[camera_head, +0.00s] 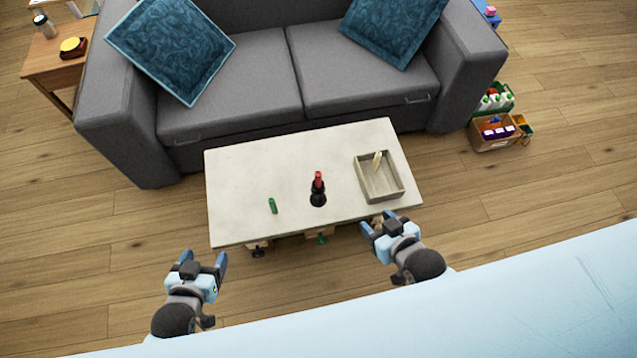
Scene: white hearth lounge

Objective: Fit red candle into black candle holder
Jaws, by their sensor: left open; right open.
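The red candle (318,178) stands upright at the black candle holder (318,198) on the pale coffee table (240,180). The candle's lower end is hidden by the holder's top, and I cannot tell how deep it sits. My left gripper (203,260) is open and empty, in front of the table's near left corner, apart from the candle and holder. My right gripper (386,225) is open and empty near the table's near right edge, to the right of the holder and not touching it.
A green candle (273,206) lies on the table left of the holder. A shallow square tray (400,192) with a cream candle (377,161) in it is at the right. A grey sofa (240,80) borders the table's far side. The table's left part is clear.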

